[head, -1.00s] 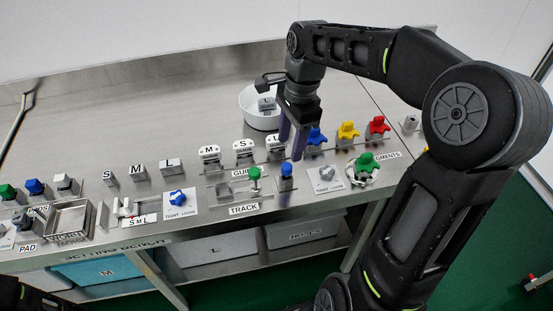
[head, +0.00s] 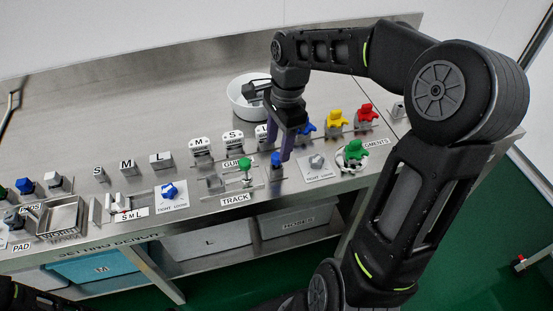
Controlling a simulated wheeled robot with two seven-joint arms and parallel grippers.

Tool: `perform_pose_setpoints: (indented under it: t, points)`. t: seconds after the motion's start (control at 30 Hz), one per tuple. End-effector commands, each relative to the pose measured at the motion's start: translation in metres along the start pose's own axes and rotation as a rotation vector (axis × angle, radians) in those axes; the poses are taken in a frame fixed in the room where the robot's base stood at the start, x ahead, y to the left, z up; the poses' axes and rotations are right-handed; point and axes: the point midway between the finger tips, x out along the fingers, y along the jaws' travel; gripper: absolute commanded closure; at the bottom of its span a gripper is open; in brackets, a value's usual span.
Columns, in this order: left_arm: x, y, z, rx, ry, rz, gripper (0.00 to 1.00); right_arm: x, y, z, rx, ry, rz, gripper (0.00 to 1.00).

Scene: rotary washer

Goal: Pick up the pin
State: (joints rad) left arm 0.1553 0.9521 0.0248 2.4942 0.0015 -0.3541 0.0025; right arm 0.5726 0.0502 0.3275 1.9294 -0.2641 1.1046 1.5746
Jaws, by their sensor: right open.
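A small blue-topped piece (head: 276,160), which looks like the pin, stands upright on the metal bench beside the TRACK fixture. A green-topped piece (head: 244,164) stands in the TRACK fixture (head: 214,185), left of it. My right gripper (head: 279,151) points down with its purple fingers open, just above and around the top of the blue-topped piece. Whether the fingers touch it cannot be told. The fingers partly hide the bench behind. My left gripper is not in view; only a dark bit of my left arm shows at the bottom left corner.
Guide blocks (head: 232,142) stand behind the track. Blue, yellow (head: 336,119) and red (head: 367,113) knobs, a green knob (head: 353,150) and a TIGHT/LOOSE knob (head: 317,161) stand to the right. The back left bench is clear.

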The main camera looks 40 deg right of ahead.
Motion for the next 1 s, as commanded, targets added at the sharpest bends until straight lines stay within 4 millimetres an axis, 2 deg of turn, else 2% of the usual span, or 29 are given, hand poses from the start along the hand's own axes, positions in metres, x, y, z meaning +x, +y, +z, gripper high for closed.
perform_pose_setpoints:
  t: [0.2,0.33,0.93,1.0]
  points:
    - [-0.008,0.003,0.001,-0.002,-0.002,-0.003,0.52,0.031,0.003,0.002,-0.001,-0.002,0.005,0.5]
    - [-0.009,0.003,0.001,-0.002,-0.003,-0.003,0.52,0.043,0.003,0.002,-0.001,-0.002,0.001,0.5]
    - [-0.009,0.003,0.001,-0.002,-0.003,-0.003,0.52,0.044,0.002,0.002,-0.001,-0.001,0.0,0.5]
    - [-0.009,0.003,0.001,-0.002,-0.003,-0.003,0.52,0.044,0.002,0.002,-0.001,-0.001,0.0,0.55]
